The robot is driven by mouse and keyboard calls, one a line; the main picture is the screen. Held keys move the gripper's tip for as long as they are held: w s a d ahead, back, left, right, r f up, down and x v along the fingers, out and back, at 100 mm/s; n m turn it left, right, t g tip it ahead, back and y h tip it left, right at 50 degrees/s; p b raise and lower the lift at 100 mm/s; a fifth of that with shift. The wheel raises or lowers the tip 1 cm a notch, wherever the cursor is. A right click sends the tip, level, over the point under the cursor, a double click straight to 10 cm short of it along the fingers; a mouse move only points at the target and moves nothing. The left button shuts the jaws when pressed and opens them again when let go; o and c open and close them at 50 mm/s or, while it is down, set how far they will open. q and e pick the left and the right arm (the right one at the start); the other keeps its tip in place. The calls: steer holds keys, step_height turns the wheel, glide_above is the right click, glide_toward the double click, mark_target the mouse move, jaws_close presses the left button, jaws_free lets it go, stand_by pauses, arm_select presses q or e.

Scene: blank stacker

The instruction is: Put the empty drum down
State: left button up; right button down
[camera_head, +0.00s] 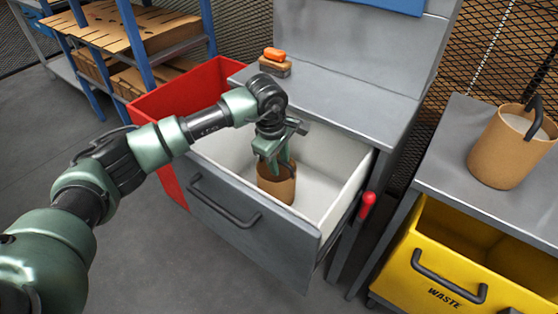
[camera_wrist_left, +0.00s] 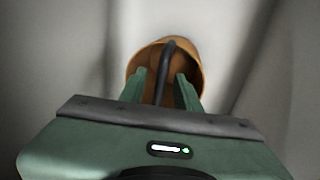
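The empty drum (camera_head: 277,183) is a brown cylinder with a dark bail handle, standing inside the open drawer (camera_head: 220,208), apparently on its white floor. In the left wrist view the drum (camera_wrist_left: 194,62) shows a bare brown inside and its handle (camera_wrist_left: 166,60) arching over it. My left gripper (camera_head: 274,162) is over the drum, pointing down. In the wrist view its green fingers (camera_wrist_left: 161,94) stand on either side of the handle, with gaps showing between them and it, so it looks open. My right gripper is not in view.
A second drum (camera_head: 500,150) with pale contents stands on the right grey bench, above a yellow waste bin (camera_head: 440,262). A red bin (camera_head: 175,92) is left of the drawer. An orange-topped block (camera_head: 275,65) lies on the counter (camera_head: 335,100). The drawer's right side is clear.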

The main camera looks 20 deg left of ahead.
arm_select(q)
steer(key=shift+r, duration=0.1)
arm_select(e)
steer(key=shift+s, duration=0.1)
